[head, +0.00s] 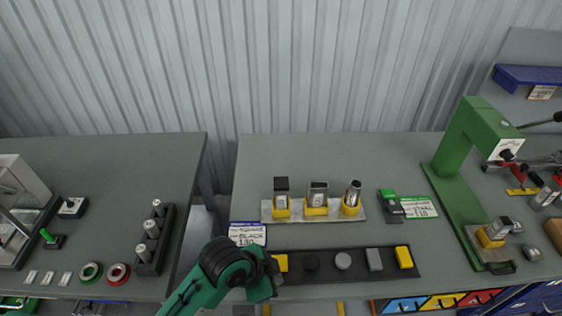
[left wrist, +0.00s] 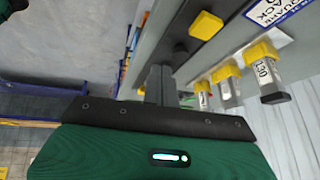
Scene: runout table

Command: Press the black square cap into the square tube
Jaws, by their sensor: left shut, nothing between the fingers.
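The black square cap (head: 281,183) sits on top of the square tube (head: 282,197), which stands upright in the left yellow holder of the metal plate. How deep the cap sits cannot be told. In the left wrist view the same tube (left wrist: 267,77) shows at the right, marked 1.30, with a dark cap end (left wrist: 274,97). My left gripper (head: 274,277) is at the table's front edge, in front of and below the tube and apart from it. Its fingers are shut and empty, also in the left wrist view (left wrist: 160,78). My right gripper is out of view.
A rectangular tube (head: 318,193) and a round tube (head: 353,193) stand beside it. A dark strip (head: 327,279) in front holds several caps, with a yellow one (head: 281,262) close to my left gripper. A green press (head: 457,150) stands at the right. The table's back is clear.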

